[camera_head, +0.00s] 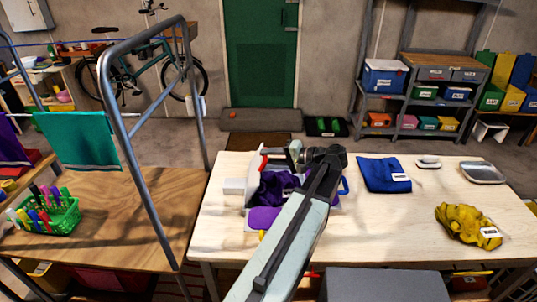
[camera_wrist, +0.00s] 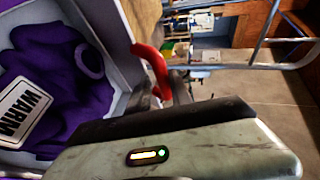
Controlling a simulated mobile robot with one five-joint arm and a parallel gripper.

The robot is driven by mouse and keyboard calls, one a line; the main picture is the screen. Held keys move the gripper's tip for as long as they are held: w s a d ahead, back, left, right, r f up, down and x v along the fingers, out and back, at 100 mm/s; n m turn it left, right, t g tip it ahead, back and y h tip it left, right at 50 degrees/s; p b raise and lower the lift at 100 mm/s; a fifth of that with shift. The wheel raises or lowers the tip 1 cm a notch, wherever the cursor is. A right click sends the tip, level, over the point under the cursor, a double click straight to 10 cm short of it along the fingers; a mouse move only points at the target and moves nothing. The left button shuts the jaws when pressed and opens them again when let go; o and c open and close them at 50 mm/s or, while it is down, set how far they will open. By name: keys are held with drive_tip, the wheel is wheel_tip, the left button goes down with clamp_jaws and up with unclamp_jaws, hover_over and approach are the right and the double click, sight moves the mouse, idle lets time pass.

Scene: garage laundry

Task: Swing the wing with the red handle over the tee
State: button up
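The folding board lies on the pale table, with the purple tee (camera_head: 275,187) bunched on it. The tee also fills the left of the wrist view (camera_wrist: 45,75), beside a white label reading WARM. The wing with the red handle (camera_head: 256,168) looks tilted up at the board's left side. Its red handle (camera_wrist: 152,70) shows clearly in the wrist view. My gripper (camera_wrist: 163,88) has its dark fingers on either side of the handle's lower end and appears closed on it.
A blue handle (camera_head: 345,186) is at the board's right and a yellow one (camera_head: 262,235) at its front. A folded blue cloth (camera_head: 384,174), a yellow cloth (camera_head: 465,226) and a metal tray (camera_head: 482,172) lie to the right. A grey rail (camera_head: 140,130) stands left.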

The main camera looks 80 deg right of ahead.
drive_tip(key=p+v, duration=0.2)
drive_tip(key=v, duration=0.5)
drive_tip(key=shift+s, duration=0.3)
drive_tip(key=shift+a+r, duration=0.1)
